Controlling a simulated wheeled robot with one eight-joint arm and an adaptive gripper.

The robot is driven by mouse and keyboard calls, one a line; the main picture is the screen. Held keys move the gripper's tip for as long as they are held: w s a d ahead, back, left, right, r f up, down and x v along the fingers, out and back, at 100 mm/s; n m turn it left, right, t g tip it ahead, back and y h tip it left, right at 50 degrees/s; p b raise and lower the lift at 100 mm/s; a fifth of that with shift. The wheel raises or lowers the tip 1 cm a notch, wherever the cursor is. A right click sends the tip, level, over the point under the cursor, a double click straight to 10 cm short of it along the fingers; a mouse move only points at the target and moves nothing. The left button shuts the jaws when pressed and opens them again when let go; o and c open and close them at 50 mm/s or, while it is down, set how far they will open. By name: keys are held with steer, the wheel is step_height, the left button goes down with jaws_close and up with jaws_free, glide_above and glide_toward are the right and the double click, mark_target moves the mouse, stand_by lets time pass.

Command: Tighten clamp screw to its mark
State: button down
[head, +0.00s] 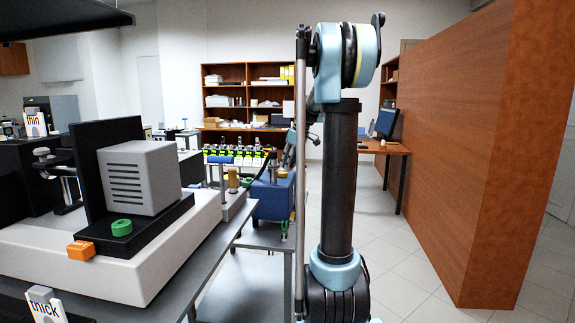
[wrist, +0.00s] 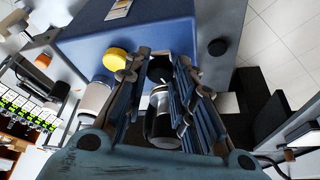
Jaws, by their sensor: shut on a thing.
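In the wrist view, the two ribbed fingers of my gripper (wrist: 161,64) stand on either side of a black round knob (wrist: 159,72), which appears to be the clamp screw. They are shut on it. A pale line shows near the knob, but I cannot tell whether it is the mark. A silver and black cylinder (wrist: 162,125) lies between the fingers, closer to the camera. The knob is at the face of a blue box (wrist: 170,33), which also shows in the head view (head: 270,200). In the head view, my arm hides most of the grip.
A yellow knob (wrist: 115,58) on the blue box is close beside one finger. Several small green-labelled items (wrist: 30,108) stand in a row nearby. A grey boxy device (head: 140,178) stands on the left bench. A wooden partition (head: 500,150) is at right, with clear floor before it.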

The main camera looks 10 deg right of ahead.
steer(key=shift+w, duration=0.15)
steer(key=c, duration=1.3)
jaws_free()
steer(key=shift+c, duration=0.2)
steer(key=v, duration=1.2)
